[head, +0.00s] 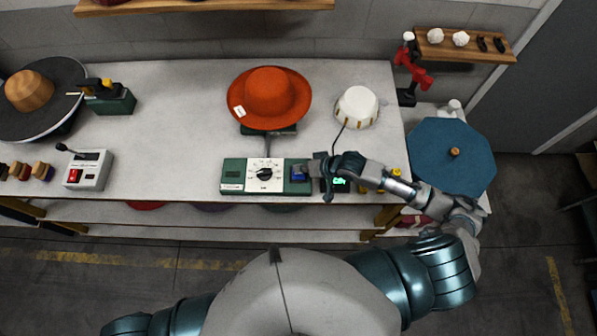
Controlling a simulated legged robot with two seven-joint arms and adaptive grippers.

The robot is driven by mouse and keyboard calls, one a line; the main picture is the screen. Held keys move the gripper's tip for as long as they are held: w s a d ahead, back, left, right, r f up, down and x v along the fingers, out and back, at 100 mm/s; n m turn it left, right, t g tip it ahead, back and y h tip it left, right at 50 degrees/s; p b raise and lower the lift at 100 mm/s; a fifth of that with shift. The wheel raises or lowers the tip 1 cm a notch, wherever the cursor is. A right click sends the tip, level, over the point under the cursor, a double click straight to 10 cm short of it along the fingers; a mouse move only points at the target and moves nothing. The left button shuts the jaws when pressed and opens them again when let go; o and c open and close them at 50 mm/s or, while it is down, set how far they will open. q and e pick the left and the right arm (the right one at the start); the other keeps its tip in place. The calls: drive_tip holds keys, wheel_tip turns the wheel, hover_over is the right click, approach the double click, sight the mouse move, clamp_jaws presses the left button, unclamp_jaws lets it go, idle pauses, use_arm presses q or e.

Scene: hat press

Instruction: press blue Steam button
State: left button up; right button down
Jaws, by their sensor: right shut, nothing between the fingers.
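The blue Steam button (298,174) sits at the right end of the green and white control panel (231,176) at the table's front edge. My right gripper (308,170) is shut and empty, with its tips right at the button. I cannot tell whether the tips touch or press it. My left gripper is not in view.
A grey box with a red switch (88,170) is at left.

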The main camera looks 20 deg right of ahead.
drive_tip(key=shift+f, duration=0.1)
idle(0.7)
drive_tip(key=shift+s+f+p, duration=0.1)
drive_tip(key=shift+f+p, duration=0.1)
drive_tip(key=shift+p, duration=0.15)
drive_tip(key=shift+f, duration=0.6)
idle(0.8)
drive_tip(key=shift+r+p, duration=0.95)
drive_tip(key=shift+p, duration=0.25)
